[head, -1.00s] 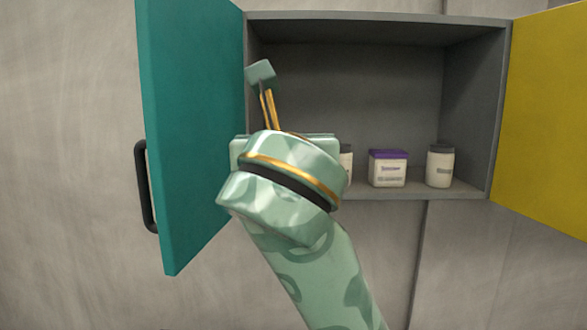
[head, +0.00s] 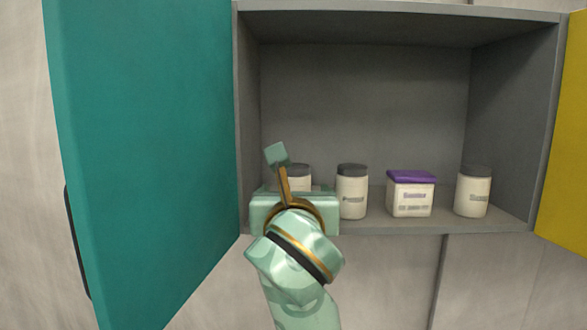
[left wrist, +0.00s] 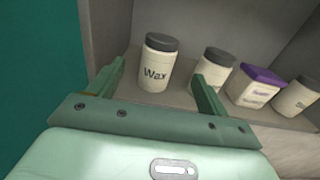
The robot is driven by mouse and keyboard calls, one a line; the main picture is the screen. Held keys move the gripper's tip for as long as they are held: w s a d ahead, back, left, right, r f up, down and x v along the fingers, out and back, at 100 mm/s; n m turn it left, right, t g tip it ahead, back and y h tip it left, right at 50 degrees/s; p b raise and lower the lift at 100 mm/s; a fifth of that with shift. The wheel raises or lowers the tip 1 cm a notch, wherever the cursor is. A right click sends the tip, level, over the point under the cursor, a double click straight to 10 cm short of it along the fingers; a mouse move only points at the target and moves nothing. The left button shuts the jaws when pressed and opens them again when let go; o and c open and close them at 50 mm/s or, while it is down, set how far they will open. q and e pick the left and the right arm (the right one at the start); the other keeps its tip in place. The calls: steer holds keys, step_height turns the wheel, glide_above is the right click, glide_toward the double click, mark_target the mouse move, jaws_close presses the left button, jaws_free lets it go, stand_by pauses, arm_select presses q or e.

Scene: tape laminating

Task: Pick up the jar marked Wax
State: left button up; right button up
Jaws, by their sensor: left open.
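The jar marked Wax (left wrist: 157,62) is cream with a dark grey lid and stands upright on the cabinet shelf, leftmost of the row. In the head view the Wax jar (head: 299,178) is partly hidden behind my left gripper (head: 281,170). In the left wrist view my left gripper (left wrist: 161,88) is open, with one finger to each side of the jar as seen from the camera. The jar appears beyond the fingertips, and I see no contact. My right gripper is not in view.
A second grey-lidded jar (head: 352,191), a purple-lidded square tub (head: 411,194) and another jar (head: 473,190) stand to the right on the shelf (head: 390,227). The teal door (head: 145,150) is open on the left, the yellow door (head: 566,150) on the right. Space above the jars is clear.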

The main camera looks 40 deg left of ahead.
mark_target(296, 183)
arm_select(q)
steer(key=p+x, duration=0.5)
steer(key=x, duration=0.2)
steer(key=shift+d+f, duration=0.1)
steer(key=shift+w+p, duration=0.3)
steer(key=p+x, duration=0.2)
steer(key=x, duration=0.2)
steer(key=shift+a, duration=0.35)
steer(key=shift+w+a+f, duration=0.15)
steer(key=shift+w+a, duration=0.05)
steer(key=shift+w, duration=0.1)
steer(key=shift+d, duration=0.1)
steer(key=c, duration=1.2)
